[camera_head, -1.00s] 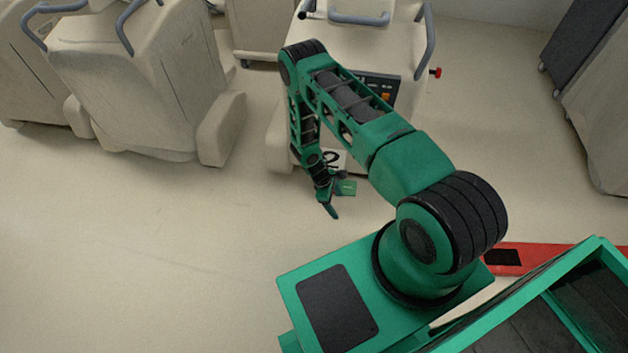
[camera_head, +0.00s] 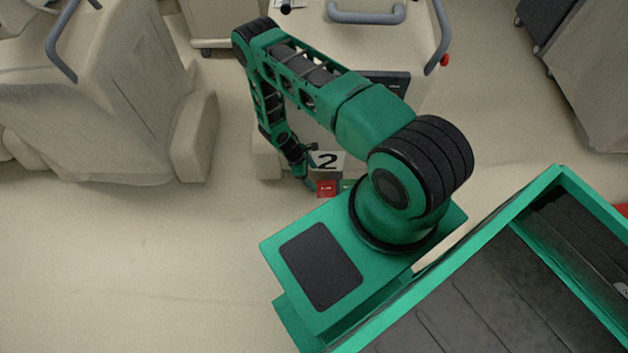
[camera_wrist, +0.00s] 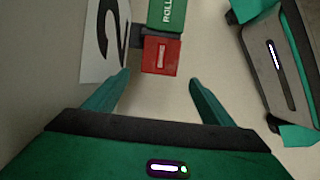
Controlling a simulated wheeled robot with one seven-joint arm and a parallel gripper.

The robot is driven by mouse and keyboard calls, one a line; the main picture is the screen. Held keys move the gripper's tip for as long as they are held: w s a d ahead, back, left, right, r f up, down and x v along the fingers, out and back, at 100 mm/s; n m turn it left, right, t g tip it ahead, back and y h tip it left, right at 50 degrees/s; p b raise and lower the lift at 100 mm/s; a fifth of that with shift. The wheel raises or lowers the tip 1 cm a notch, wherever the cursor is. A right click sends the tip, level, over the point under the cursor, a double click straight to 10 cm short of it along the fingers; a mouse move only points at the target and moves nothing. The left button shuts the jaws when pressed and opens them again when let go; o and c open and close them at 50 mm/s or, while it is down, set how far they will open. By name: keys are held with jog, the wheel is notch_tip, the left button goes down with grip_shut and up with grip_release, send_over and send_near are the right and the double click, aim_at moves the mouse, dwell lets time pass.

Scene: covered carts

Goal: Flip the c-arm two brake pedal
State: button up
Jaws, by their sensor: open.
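The cart marked with a black "2" on a white label (camera_head: 327,161) stands ahead of my base. Low on its front is a red pedal (camera_head: 326,188), with a green pedal (camera_head: 347,184) beside it, partly hidden by my arm. In the wrist view the red pedal (camera_wrist: 161,55) carries a small light label, and the green pedal (camera_wrist: 167,14) reads "ROLL". My gripper (camera_wrist: 158,82) is open, its two green fingers apart and empty. The red pedal lies just beyond the fingertips, between their lines. I cannot tell whether a finger touches it.
Another covered cart (camera_head: 110,90) stands at the left, and a covered unit (camera_head: 600,75) at the far right. Cart two has grey handles (camera_head: 366,14) and a dark control panel (camera_head: 385,80). The floor at the lower left is clear.

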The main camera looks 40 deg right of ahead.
aim_at(322, 188)
jog(key=x, duration=1)
jog(key=shift+a+f, duration=0.1)
jog(key=shift+f, duration=0.2)
